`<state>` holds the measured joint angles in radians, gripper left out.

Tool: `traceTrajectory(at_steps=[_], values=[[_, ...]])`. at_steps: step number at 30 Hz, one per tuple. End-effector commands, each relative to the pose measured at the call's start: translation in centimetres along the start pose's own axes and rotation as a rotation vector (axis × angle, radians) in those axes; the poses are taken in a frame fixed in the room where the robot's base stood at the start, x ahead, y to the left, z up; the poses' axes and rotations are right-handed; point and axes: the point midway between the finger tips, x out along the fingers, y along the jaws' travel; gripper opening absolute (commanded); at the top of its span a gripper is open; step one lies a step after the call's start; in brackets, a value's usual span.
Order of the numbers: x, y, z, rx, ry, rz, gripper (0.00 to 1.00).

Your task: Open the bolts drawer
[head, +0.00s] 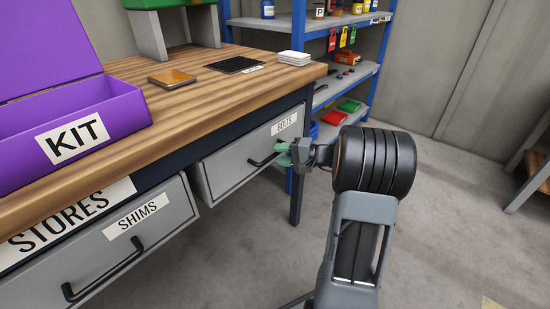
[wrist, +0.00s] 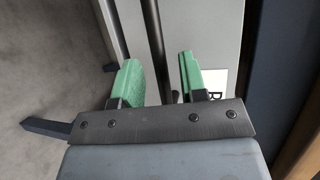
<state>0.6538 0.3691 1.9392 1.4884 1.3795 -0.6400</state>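The bolts drawer (head: 236,166) is a grey drawer front with a BOLTS label (head: 284,124) under the right end of the workbench. A side edge shows at its left; I cannot tell whether it stands slightly out. Its black bar handle (head: 262,160) is partly hidden by my gripper (head: 284,154). In the wrist view, my gripper (wrist: 158,80) has its green fingers apart. The dark handle bar (wrist: 154,40) runs between them, nearer the left finger, with gaps visible. Part of the label shows beside the right finger.
The shims drawer (head: 128,251) with its own handle is at the left. The wooden benchtop (head: 210,95) holds a purple KIT box (head: 100,116). A bench leg (head: 297,190) stands just behind my gripper.

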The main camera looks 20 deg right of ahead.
Motion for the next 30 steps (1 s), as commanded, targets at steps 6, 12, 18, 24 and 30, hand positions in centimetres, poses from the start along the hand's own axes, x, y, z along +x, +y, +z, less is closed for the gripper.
traceTrajectory(at_steps=[6,12,18,24,30], values=[[1.9,0.1,0.0,0.0,-0.001,0.001,0.39],[2.3,0.0,0.0,0.001,0.001,0.0,0.39],[2.3,0.0,0.0,0.001,0.0,0.0,0.39],[2.3,0.0,0.0,0.0,0.0,0.0,0.2],[2.3,0.0,0.0,0.0,0.0,0.0,0.01]])
